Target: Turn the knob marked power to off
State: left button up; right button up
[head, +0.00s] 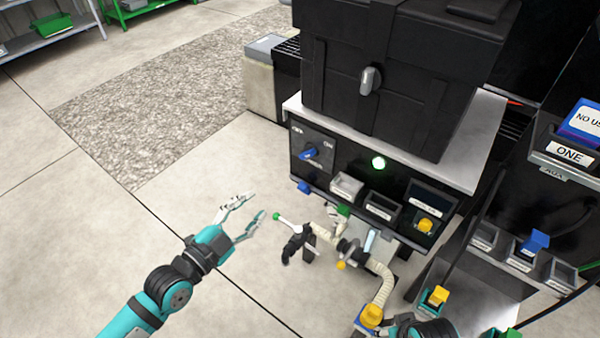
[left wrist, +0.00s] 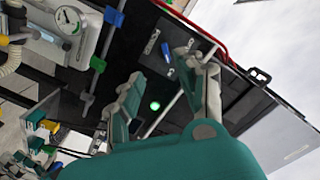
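The power knob (head: 309,154) is a small blue handle on the dark front panel under the black case. Its handle slants up to the right, toward the ON lettering; the lettering at upper left is too small to read surely. My left gripper (head: 254,207) is open and empty, in front of the panel, below and left of the knob and apart from it. In the left wrist view, the open fingers (left wrist: 170,66) frame the panel, with the blue knob (left wrist: 183,50) seen near the right finger.
A lit green lamp (head: 378,163) is right of the knob. A black case (head: 400,75) stands above on a light top (head: 485,150). Below are grey bins (head: 346,186), a green-tipped white lever (head: 288,224) and a pale hose (head: 382,285). Floor at left is clear.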

pick_arm(q)
jog(key=r, duration=0.1)
jog(key=b, duration=0.2)
send_near(305, 157)
jog(key=shift+m+h, duration=0.3)
jog(key=shift+h, duration=0.1)
jog(key=x, duration=0.7)
jog(key=shift+w+f, duration=0.25)
jog(key=shift+w, duration=0.15)
jog(key=shift+w+d, duration=0.4)
jog(key=shift+w, duration=0.1)
pick_arm(e)
jog(key=v, duration=0.6)
pick_arm(q)
jog(key=shift+c, duration=0.5)
pick_arm(e)
jog(key=shift+w+d, duration=0.1)
jog(key=shift+w, duration=0.05)
pick_arm(q)
grip_shut()
